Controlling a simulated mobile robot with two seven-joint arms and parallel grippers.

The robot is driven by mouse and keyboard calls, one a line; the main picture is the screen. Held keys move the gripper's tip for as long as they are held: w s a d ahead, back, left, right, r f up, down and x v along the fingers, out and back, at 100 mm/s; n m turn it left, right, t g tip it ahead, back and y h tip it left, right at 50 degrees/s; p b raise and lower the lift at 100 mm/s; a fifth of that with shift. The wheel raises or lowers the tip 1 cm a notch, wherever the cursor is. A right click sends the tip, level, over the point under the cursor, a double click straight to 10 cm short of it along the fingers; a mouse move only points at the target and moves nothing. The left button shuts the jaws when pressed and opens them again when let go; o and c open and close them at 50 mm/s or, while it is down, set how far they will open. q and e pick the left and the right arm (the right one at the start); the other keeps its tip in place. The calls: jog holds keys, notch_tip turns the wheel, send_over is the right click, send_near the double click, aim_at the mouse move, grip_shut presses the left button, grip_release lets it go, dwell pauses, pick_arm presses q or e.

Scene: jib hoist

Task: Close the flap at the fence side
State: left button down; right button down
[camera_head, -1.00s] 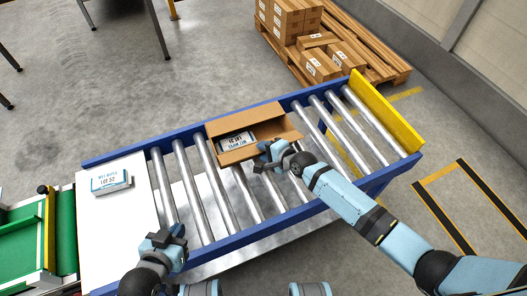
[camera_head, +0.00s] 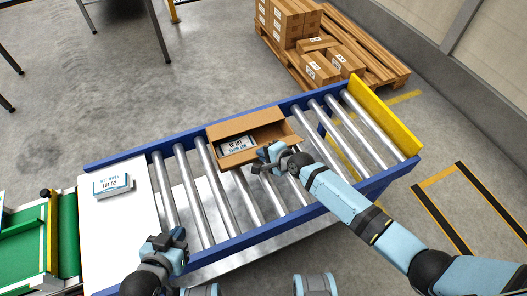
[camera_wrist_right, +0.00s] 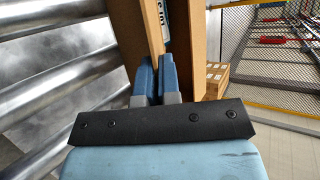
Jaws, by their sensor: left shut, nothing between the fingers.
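An open cardboard box (camera_head: 237,161) sits on the rollers and holds a labelled white and blue pack (camera_head: 238,145). Its far flap (camera_head: 245,122) stands up, and a flap at its right end (camera_head: 290,139) sticks outward. My right gripper (camera_head: 268,160) is at the box's near right corner. In the right wrist view its two blue fingers (camera_wrist_right: 157,80) are close together, with the thin edge of a cardboard flap (camera_wrist_right: 142,25) running between the tips. A box wall (camera_wrist_right: 194,40) stands beside them. My left gripper (camera_head: 165,241) is shut and empty over the conveyor's near left edge.
A roller conveyor (camera_head: 182,185) with blue rails ends at a yellow stop (camera_head: 385,117). A white plate (camera_head: 125,230) carries another labelled pack (camera_head: 112,185). A green belt (camera_head: 68,230) lies left. A pallet (camera_head: 375,60) of boxes stands behind. A mesh fence (camera_wrist_right: 265,60) shows in the wrist view.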

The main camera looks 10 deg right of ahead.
jog(key=shift+w+r+g+p, duration=0.1)
jog(key=shift+r+g+p, duration=0.2)
jog(key=shift+r+p, duration=0.4)
jog(key=g+p, duration=0.1)
jog(key=p, duration=0.1)
jog(key=r+h+p, duration=0.1)
jog(key=p, duration=0.2)
jog(key=shift+w+a+m+g, duration=0.2)
jog(key=shift+w+m+g, duration=0.15)
jog(key=shift+m+g, duration=0.05)
jog(key=p, duration=0.1)
jog(key=w+g+p, duration=0.1)
jog(key=p, duration=0.1)
jog(key=shift+a+r+g+h, duration=0.1)
jog(key=shift+r+g+h, duration=0.1)
jog(key=shift+g+h, duration=0.15)
jog(key=shift+w+a+m+g+h+p, duration=0.1)
jog(key=shift+w+m+g+h+p, duration=0.2)
jog(key=shift+g+p, duration=0.4)
pick_arm(q)
notch_tip(320, 180, up, 7)
jog(key=a, duration=0.1)
jog(key=shift+s+a+p, duration=0.15)
jog(key=shift+s+p, duration=0.15)
jog(key=shift+s, duration=0.15)
pick_arm(e)
jog(key=shift+f, duration=0.1)
pick_arm(q)
jog(key=shift+f, duration=0.15)
